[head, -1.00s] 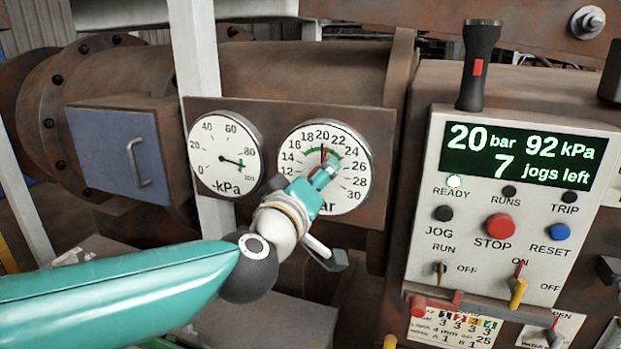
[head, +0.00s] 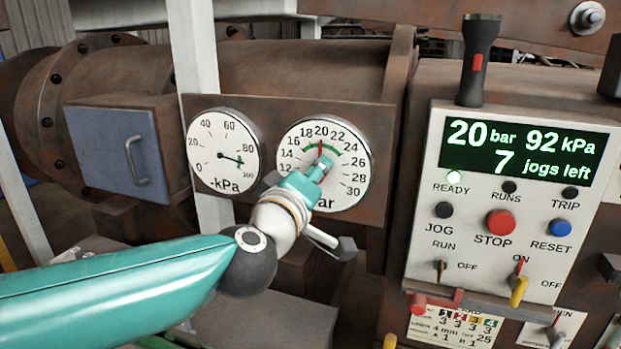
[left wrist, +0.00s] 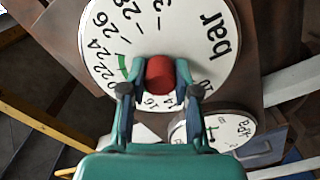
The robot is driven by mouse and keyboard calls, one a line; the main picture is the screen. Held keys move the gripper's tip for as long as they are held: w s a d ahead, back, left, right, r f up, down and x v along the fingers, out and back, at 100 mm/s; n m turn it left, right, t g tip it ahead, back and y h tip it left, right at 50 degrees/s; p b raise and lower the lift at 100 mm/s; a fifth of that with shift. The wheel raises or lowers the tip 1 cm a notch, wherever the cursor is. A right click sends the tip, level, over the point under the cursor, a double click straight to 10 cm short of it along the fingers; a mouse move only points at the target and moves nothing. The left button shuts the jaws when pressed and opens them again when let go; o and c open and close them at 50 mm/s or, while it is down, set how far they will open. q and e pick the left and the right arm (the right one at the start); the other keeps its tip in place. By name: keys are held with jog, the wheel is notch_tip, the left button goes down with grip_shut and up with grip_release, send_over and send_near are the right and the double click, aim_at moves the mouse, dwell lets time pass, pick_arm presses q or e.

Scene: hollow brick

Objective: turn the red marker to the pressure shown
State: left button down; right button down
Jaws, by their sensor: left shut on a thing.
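The bar gauge (head: 355,150) is a round white dial with a green arc around 18 to 24. A thin red pointer (head: 320,149) stands close to the 20 mark. My left gripper (head: 322,168) reaches in front of the dial's centre and hides its middle. In the left wrist view its two fingers are shut on a round red knob (left wrist: 160,74) at the dial's centre. The display (head: 517,150) reads 20 bar, 92 kPa and 7 jogs left. My right gripper is out of view.
The kPa gauge (head: 222,150) is just left of the bar gauge. A blue box with a handle (head: 117,150) stands further left. The control panel (head: 480,245) with buttons and switches is on the right.

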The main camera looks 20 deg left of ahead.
pick_arm(q)
jog(key=shift+f, duration=0.1)
jog(key=c, duration=0.9)
grip_release()
jog(key=shift+o, duration=0.3)
jog(key=shift+s, duration=0.1)
jog(key=s, duration=1.1)
jog(key=shift+s+a, duration=0.2)
jog(key=shift+s, duration=0.2)
